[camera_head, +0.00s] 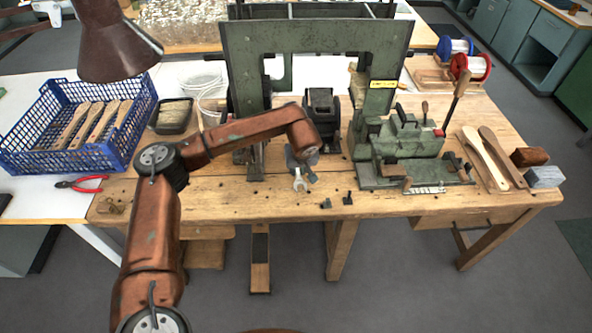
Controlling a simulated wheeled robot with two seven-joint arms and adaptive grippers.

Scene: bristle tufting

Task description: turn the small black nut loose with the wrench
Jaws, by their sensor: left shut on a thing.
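My left arm reaches in from the lower left over the wooden bench. My left gripper (303,165) is shut on the silver wrench (300,184), beside the middle of the bench's front part. The wrench's open jaw points down toward the front edge; the gripper hides its other end. Two small black pieces, one (326,204) and another (348,198), are near the front edge, right of the wrench and apart from it. I cannot tell which small black part is the nut. My right gripper is not in view.
A green machine frame (240,60) stands behind, with a green vise-like fixture (405,140) to the right. A blue crate (135,115) of wooden handles and red pliers (82,183) are at left. Brush handles (485,160) lie at right. The bench's front left is mostly clear.

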